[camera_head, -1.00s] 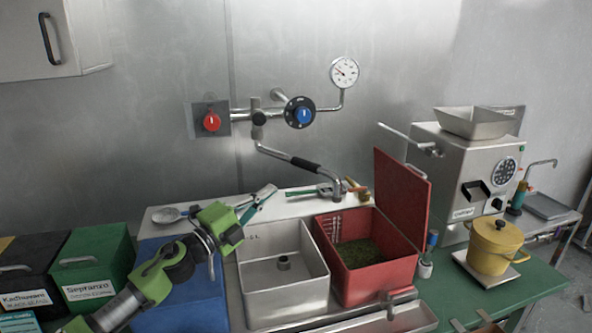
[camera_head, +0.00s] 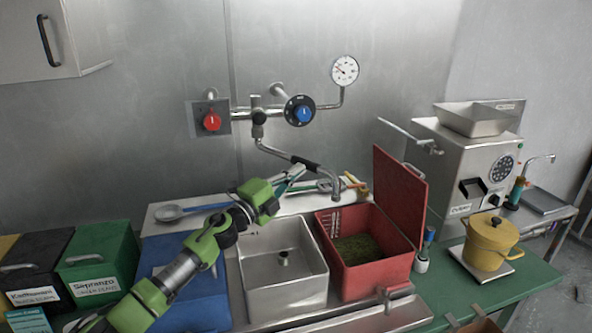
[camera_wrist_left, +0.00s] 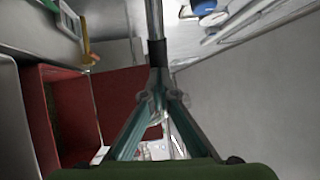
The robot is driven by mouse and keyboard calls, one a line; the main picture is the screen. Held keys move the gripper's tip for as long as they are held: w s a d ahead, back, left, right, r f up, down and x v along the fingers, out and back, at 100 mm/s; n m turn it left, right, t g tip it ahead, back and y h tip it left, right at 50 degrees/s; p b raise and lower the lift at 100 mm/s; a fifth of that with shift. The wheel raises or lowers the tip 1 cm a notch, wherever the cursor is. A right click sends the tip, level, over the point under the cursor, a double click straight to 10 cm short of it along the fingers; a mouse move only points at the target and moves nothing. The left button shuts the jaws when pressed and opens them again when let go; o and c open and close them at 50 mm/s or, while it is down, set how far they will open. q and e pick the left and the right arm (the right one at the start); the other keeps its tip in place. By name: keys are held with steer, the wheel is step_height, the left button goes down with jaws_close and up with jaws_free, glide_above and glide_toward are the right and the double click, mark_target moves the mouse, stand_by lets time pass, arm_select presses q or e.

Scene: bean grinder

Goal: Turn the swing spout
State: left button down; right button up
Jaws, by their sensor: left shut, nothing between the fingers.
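The swing spout (camera_head: 288,155) is a bent metal pipe with a black sleeve (camera_head: 306,164). My right gripper is not in view.
A steel sink (camera_head: 285,290) stands below the spout, with a red box (camera_head: 375,278) and its raised lid (camera_head: 399,195) to the right. A grinder (camera_head: 455,170) stands at the right.

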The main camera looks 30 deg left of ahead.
mark_target(309, 166)
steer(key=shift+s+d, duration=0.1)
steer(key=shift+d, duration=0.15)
